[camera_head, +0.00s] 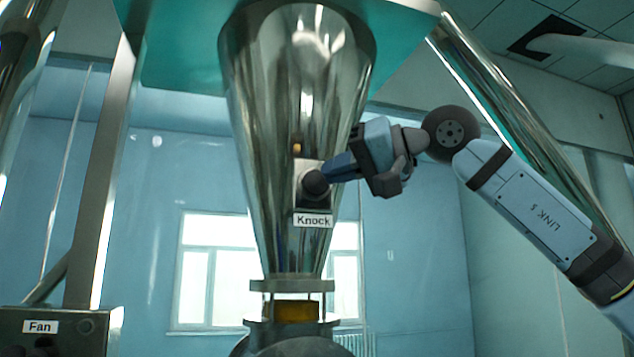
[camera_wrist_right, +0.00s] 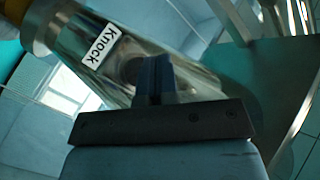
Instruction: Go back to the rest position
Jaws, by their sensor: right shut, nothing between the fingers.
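My right gripper (camera_head: 328,176) comes in from the right in the head view. Its fingers are shut and empty, with the tips at the dark round knock button (camera_head: 314,184) on the metal hopper (camera_head: 290,90). Whether the tips touch the button I cannot tell. In the right wrist view the shut fingers (camera_wrist_right: 154,75) stand in front of the button, and the hopper (camera_wrist_right: 85,45) with its "Knock" label (camera_wrist_right: 101,46) lies behind them. My left gripper is not in view.
A "Knock" label (camera_head: 313,220) sits below the button. A control box marked "Fan" (camera_head: 60,330) stands at lower left beside a metal post (camera_head: 105,170). A slanted metal pole (camera_head: 530,120) runs behind my right arm. Open room lies below the arm.

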